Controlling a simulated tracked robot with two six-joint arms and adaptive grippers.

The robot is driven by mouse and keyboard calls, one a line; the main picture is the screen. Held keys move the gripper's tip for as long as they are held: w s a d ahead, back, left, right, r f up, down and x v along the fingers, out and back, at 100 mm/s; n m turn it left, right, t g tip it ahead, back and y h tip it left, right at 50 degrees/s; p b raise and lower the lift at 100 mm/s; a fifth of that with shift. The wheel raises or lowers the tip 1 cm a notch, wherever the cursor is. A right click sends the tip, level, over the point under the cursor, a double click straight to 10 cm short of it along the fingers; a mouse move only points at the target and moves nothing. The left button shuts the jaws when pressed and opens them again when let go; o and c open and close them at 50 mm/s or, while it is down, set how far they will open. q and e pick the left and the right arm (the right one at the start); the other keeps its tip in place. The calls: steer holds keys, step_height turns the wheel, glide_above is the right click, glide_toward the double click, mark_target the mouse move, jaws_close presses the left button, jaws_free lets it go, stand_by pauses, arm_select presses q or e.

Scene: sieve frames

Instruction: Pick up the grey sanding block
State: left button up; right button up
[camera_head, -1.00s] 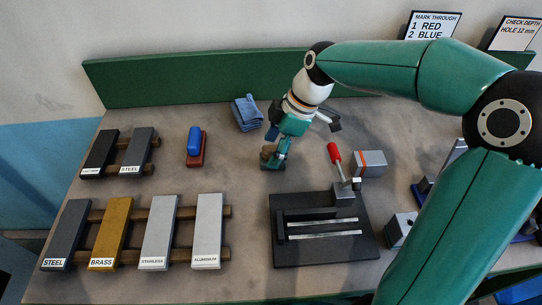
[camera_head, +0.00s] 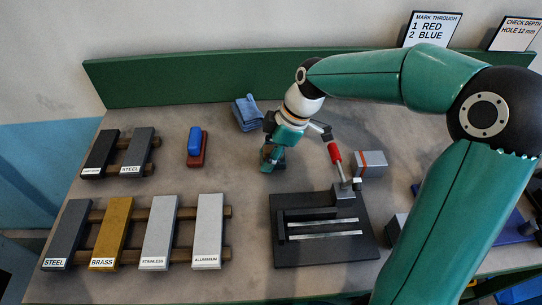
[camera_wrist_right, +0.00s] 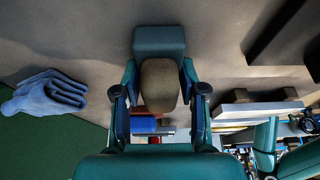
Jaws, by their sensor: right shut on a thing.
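The grey sanding block shows in the wrist view as a blue-grey block (camera_wrist_right: 158,40) with a rounded brown part (camera_wrist_right: 160,85) on it. My right gripper (camera_wrist_right: 160,92) is shut on the brown part, one finger on each side. In the head view my right gripper (camera_head: 271,160) points down at the middle of the bench, left of the red-handled lever, and mostly hides the block. I cannot tell whether the block is touching the bench. My left gripper is not in view.
A folded blue cloth (camera_head: 247,112) lies just behind my gripper. A red block with a blue top (camera_head: 196,147) is to the left. A black fixture (camera_head: 350,249) with a red lever (camera_head: 335,154) and a grey block (camera_head: 371,163) are to the right. Metal bars (camera_head: 160,232) lie front left.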

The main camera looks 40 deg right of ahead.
mark_target(268, 148)
steer(key=shift+r, duration=0.15)
step_height(268, 148, up, 20)
steer(key=p, duration=0.2)
stand_by(0.5)
steer(key=o, duration=0.7)
steer(key=c, duration=0.5)
